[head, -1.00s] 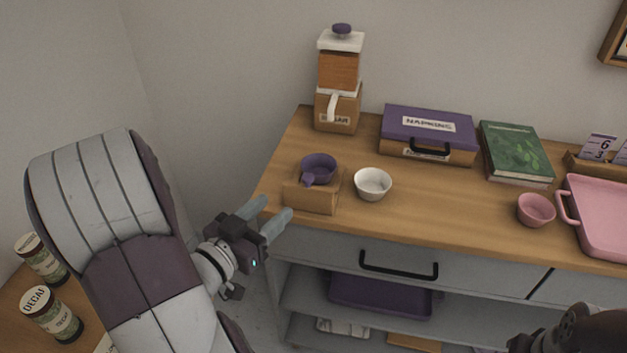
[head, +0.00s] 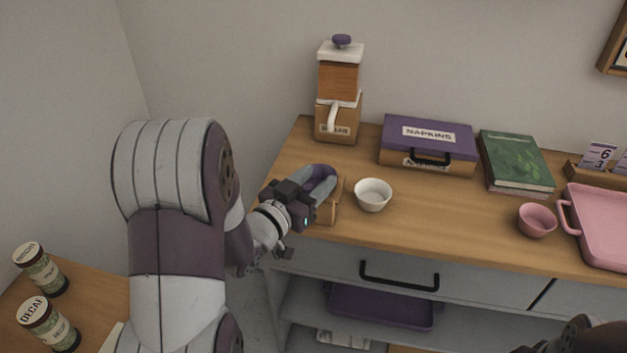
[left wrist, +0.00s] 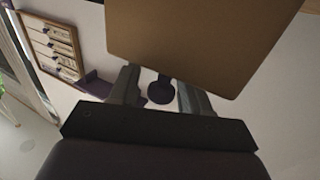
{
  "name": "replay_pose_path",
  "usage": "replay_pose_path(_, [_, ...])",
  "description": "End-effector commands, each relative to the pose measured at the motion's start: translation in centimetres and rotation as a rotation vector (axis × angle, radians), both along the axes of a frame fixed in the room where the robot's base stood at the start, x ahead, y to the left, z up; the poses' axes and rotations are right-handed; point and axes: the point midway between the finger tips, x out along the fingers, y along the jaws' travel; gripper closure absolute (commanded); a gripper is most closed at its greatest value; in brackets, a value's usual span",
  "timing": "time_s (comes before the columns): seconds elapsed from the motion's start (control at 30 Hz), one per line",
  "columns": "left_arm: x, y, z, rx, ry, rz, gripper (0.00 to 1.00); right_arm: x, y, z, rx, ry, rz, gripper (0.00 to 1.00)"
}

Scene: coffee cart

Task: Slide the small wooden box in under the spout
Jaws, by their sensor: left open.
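The small wooden box (head: 328,211) stands near the left end of the counter, mostly hidden behind my left gripper.
A white bowl (head: 373,196) stands close to the right of the box. Further right are the napkin box (head: 450,134), a green book (head: 516,160), a pink cup (head: 537,220) and a pink tray (head: 600,235). Bare counter lies between the box and the dispenser.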

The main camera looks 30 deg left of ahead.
Motion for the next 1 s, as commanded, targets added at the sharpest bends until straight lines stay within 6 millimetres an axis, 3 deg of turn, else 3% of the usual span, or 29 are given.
replay_pose_path(0.1, [0.0, 0.0, 0.0, 0.0, 0.0, 0.0, 0.53, 0.0, 0.0, 0.0, 0.0, 0.0, 0.0, 0.57])
replay_pose_path(0.23, [0.0, 0.0, 0.0, 0.0, 0.0, 0.0, 0.95, 0.0, 0.0, 0.0, 0.0, 0.0, 0.0, 0.57])
replay_pose_path(0.27, [0.0, 0.0, 0.0, 0.0, 0.0, 0.0, 1.0, 0.0, 0.0, 0.0, 0.0, 0.0, 0.0, 0.57])
replay_pose_path(0.43, [0.3, 0.1, 0.0, 0.001, 0.0, -0.001, 1.0, 0.0, 0.0, 0.0, 0.0, 0.0, 0.0, 0.57])
replay_pose_path(0.7, [3.8, 0.9, 0.0, 0.001, -0.001, -0.002, 1.0, 0.0, 0.0, -0.3, 0.0, 0.0, 0.0, 0.57])
replay_pose_path(1.0, [4.0, 1.0, 0.0, 0.0, 0.0, -0.001, 1.0, 0.0, 0.0, -0.3, 0.0, 0.0, 0.0, 0.57])
